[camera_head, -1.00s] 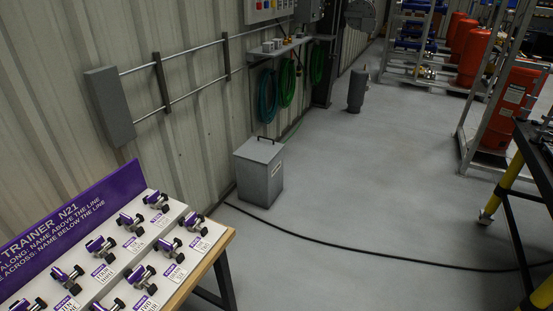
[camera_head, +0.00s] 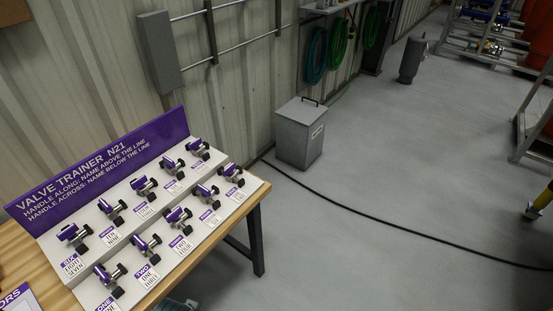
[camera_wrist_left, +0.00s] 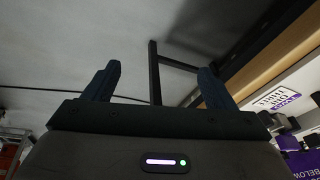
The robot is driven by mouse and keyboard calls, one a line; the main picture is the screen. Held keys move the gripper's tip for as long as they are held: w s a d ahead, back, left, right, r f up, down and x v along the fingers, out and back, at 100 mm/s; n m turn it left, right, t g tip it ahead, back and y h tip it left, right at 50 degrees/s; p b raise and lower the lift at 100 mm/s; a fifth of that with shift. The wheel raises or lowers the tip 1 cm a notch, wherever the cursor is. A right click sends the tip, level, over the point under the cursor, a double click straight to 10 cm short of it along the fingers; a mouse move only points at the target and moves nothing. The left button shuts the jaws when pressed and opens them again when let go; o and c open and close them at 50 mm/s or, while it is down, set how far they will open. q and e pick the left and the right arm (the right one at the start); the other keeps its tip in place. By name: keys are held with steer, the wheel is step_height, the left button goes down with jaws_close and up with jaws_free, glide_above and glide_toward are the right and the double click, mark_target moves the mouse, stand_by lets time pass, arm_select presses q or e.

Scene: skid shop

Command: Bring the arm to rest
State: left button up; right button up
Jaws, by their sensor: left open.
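My left gripper (camera_wrist_left: 155,85) shows in the left wrist view, its two dark blue fingers spread apart with nothing between them. Beyond the fingers are the grey floor and a dark table leg (camera_wrist_left: 155,72). The table's wooden edge (camera_wrist_left: 270,60) and part of the valve trainer (camera_wrist_left: 290,125) are at the right of that view, apart from the fingers. Neither gripper shows in the head view. There the valve trainer (camera_head: 108,160), a white stepped board with a purple sign and several purple-handled valves, stands on a wooden table (camera_head: 30,262).
A grey lidded bin (camera_head: 300,133) stands on the floor by the corrugated wall. A black cable (camera_head: 370,215) crosses the floor. A dark grey cylinder (camera_head: 411,60) stands farther back. A yellow-legged stand (camera_head: 541,200) is at the right edge.

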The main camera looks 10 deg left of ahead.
arm_select(q)
steer(key=s+a+f+g+b, duration=0.1)
steer(key=s+f+b, duration=0.15)
steer(key=f, duration=1.25)
steer(key=s+a+f+b, duration=0.1)
steer(key=s+f+b, duration=0.15)
steer(key=f, duration=1.25)
steer(key=s+a+f+g+b, duration=0.1)
steer(key=s+f+b, duration=0.2)
steer(key=s+f, duration=1.2)
steer(key=shift+s+f, duration=0.2)
steer(key=shift+f, duration=0.45)
